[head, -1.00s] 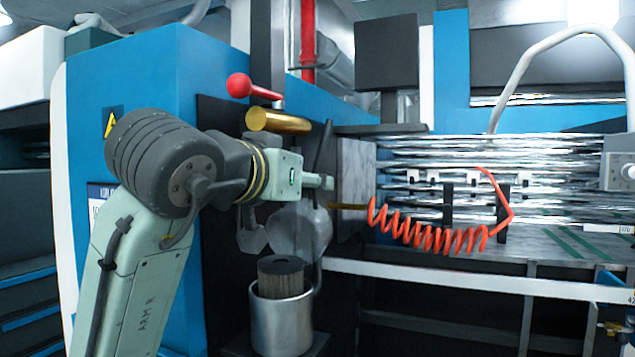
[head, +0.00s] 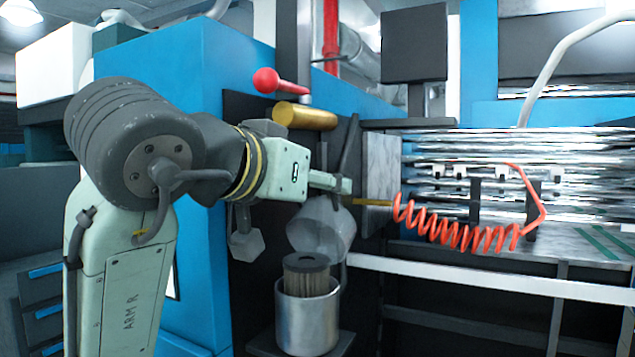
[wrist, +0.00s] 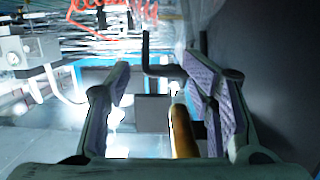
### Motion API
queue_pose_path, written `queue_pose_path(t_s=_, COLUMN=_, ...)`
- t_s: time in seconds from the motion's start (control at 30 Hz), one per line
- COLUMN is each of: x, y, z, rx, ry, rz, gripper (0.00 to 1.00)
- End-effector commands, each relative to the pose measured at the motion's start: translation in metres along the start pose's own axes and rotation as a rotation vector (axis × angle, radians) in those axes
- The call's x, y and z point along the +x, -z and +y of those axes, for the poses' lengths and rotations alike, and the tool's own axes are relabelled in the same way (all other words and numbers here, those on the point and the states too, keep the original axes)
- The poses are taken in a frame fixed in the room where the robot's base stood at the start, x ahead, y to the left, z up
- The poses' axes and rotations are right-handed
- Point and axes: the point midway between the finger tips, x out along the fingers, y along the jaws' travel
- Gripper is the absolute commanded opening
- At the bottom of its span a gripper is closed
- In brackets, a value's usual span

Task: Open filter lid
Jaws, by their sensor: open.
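The filter is a pleated cartridge (head: 306,277) standing upright in an open metal cup (head: 308,324). A grey cup-shaped lid (head: 322,236) is tilted up above the cartridge, clear of the cup's mouth. A dark bar (head: 348,155) rises beside the lid; I cannot tell how they join. My gripper (head: 340,186) is just above the lid and close to the bar. The wrist view shows my gripper (wrist: 157,78) open, with nothing held between its fingers. A dark bent bar (wrist: 147,52) shows beyond the fingertips there.
A brass cylinder (head: 305,117) and a red-knobbed lever (head: 266,80) are above my gripper. A coiled orange hose (head: 450,230) hangs to the right, before shiny rollers (head: 440,152). A white rail (head: 490,283) runs below. The blue machine body (head: 190,70) is behind my arm.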

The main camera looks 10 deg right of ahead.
Motion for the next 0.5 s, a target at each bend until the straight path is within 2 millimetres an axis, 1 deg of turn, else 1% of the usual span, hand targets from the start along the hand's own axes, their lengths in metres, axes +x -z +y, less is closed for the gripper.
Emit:
queue_pose_path(t_s=0.03, x=-0.014, y=0.021, z=-0.003, rx=0.001, ry=0.013, rz=0.049, gripper=0.63)
queue_pose_path(t_s=0.5, x=-0.036, y=0.045, z=-0.003, rx=0.003, ry=0.013, rz=0.049, gripper=0.63)
